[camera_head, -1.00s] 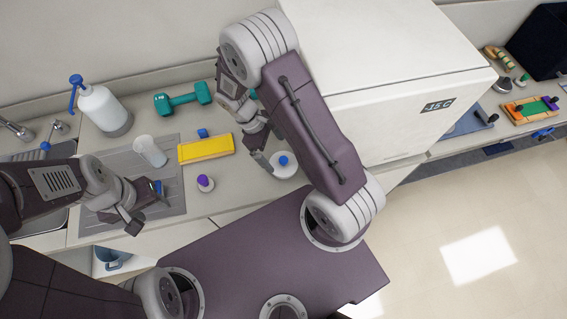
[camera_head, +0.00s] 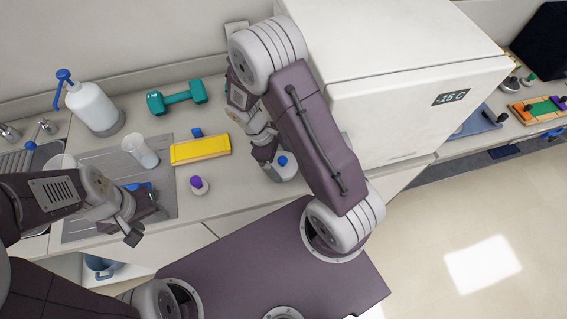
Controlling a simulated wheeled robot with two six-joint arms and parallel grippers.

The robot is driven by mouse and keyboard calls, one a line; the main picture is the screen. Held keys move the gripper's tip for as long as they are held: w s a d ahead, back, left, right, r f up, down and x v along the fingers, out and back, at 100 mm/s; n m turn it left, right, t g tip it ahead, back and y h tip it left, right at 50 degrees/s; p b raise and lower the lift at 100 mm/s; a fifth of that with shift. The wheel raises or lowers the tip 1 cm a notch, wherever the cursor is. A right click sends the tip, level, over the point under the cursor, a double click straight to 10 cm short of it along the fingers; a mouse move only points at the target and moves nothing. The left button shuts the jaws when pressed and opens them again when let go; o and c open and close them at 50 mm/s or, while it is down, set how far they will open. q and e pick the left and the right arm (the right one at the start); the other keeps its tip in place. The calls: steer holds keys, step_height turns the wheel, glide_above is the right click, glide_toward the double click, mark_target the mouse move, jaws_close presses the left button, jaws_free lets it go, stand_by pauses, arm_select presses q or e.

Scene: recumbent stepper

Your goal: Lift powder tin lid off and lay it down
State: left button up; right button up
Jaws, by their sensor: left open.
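A pale round tin with a blue knob on top, which looks like the powder tin (camera_head: 286,174), stands on the counter near its front edge, left of the white box. My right arm reaches down over it, and my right gripper (camera_head: 270,152) is right beside its top, on the left. The arm and gripper hide part of the tin, and I cannot tell whether the fingers touch the knob or how far apart they are. My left gripper (camera_head: 142,222) is open and empty over the front of the grey mat (camera_head: 100,163).
A yellow block (camera_head: 200,150), a purple-topped bottle (camera_head: 199,186), a clear cup (camera_head: 140,152), a teal dumbbell (camera_head: 177,98) and a pump bottle (camera_head: 95,108) stand on the counter. The white box (camera_head: 400,85) bounds the right side. Some counter between bottle and tin is clear.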

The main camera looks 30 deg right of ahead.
mark_target(281, 158)
steer(key=c, duration=0.5)
steer(key=shift+r+p, duration=3.45)
steer(key=shift+r, duration=0.15)
steer(key=shift+f, duration=0.1)
steer(key=shift+w, duration=0.1)
